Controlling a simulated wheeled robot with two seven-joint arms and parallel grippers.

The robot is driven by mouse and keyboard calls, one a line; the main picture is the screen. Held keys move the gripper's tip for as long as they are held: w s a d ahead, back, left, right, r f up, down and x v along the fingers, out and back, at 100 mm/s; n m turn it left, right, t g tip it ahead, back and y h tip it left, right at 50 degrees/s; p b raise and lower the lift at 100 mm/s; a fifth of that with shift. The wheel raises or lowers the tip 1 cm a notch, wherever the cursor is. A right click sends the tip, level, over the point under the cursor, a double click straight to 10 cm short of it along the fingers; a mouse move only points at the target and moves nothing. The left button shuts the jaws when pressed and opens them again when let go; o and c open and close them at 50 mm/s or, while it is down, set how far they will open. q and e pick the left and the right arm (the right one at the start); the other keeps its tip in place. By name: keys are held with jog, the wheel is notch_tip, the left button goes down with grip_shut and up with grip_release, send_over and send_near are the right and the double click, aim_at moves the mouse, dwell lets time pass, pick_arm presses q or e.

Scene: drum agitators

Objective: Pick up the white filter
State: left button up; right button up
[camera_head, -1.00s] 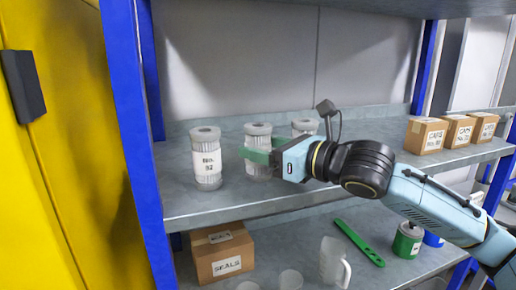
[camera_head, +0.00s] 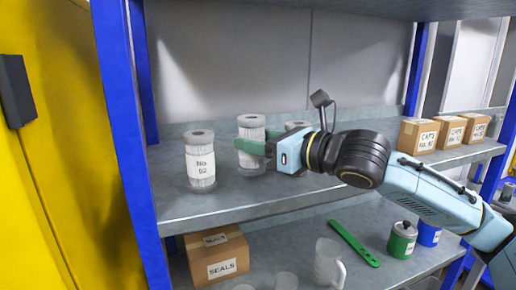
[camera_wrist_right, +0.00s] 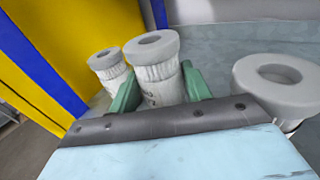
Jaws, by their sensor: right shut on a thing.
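Three white pleated filters stand in a row on the upper shelf's left side in the head view. My right gripper (camera_head: 251,147) has its green fingers shut around the middle white filter (camera_head: 250,127), which is upright. In the wrist view this filter (camera_wrist_right: 153,50) sits between both fingers. Its base looks slightly above the shelf, but the gap is hard to judge. The left filter (camera_head: 200,165), labelled "No. 52", stands free beside it. The right filter (camera_head: 297,126) is mostly hidden behind my gripper; its ring top shows in the wrist view (camera_wrist_right: 280,80). My left gripper is not in view.
The upper shelf (camera_head: 180,206) has a blue post (camera_head: 125,140) at left and several cardboard boxes (camera_head: 419,134) at right. Below are a "SEALS" box (camera_head: 220,262), a clear jug (camera_head: 327,262), a green tool (camera_head: 354,243) and cans (camera_head: 402,240).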

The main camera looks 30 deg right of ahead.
aim_at(259, 118)
jog(key=shift+r+p, duration=1.25)
jog(key=shift+r, duration=2.75)
